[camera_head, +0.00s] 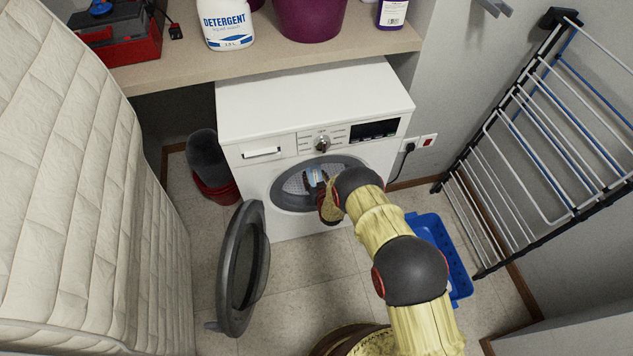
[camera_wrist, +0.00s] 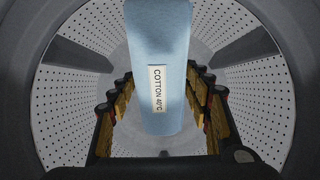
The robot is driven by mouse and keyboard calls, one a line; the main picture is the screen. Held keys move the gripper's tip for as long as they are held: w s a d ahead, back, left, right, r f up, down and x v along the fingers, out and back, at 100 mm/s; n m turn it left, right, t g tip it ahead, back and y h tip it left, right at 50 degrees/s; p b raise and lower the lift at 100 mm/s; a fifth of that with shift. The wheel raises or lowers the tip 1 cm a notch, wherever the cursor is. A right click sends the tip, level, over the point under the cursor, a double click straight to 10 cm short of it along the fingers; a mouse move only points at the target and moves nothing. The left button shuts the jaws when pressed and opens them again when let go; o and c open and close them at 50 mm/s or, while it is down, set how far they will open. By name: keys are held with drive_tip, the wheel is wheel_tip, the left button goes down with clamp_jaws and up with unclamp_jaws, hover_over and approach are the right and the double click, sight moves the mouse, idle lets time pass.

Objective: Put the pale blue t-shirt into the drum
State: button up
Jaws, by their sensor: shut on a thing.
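The pale blue t-shirt (camera_wrist: 160,60) is a folded or rolled bundle with a white label reading "COTTON 40°C". My gripper (camera_wrist: 160,105) is shut on it, with a finger on each side. In the wrist view the perforated drum (camera_wrist: 75,105) surrounds the shirt and fingers. In the head view my gripper (camera_head: 318,185) reaches into the round opening of the white washing machine (camera_head: 310,98), and a small part of the shirt (camera_head: 314,176) shows there. The drum (camera_head: 294,184) is partly hidden by my arm. The round door (camera_head: 243,268) stands wide open to the left.
A blue basket (camera_head: 458,270) stands on the floor right of my arm. A drying rack (camera_head: 550,130) leans at the right wall, and a quilted mattress (camera_head: 80,190) fills the left. A shelf (camera_head: 180,68) with a detergent bottle (camera_head: 226,22) hangs over the machine. A dark bin (camera_head: 208,158) stands left of it.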

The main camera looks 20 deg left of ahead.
drive_tip(key=shift+w+a, duration=0.15)
drive_tip(key=shift+w, duration=0.15)
drive_tip(key=o, duration=1.3)
drive_tip(key=shift+s, duration=0.15)
drive_tip(key=shift+s+d+r+p, duration=0.5)
drive_tip(key=shift+s+d+p, duration=1.1)
drive_tip(key=shift+s, duration=1.2)
drive_tip(key=shift+s+d+r+p, duration=0.45)
drive_tip(key=shift+s+d+p, duration=0.8)
drive_tip(key=shift+s+d, duration=1.15)
drive_tip(key=shift+s+d+r+p, duration=0.5)
drive_tip(key=shift+s+d+p, duration=0.85)
drive_tip(key=shift+s, duration=1.9)
drive_tip(key=shift+a, duration=0.1)
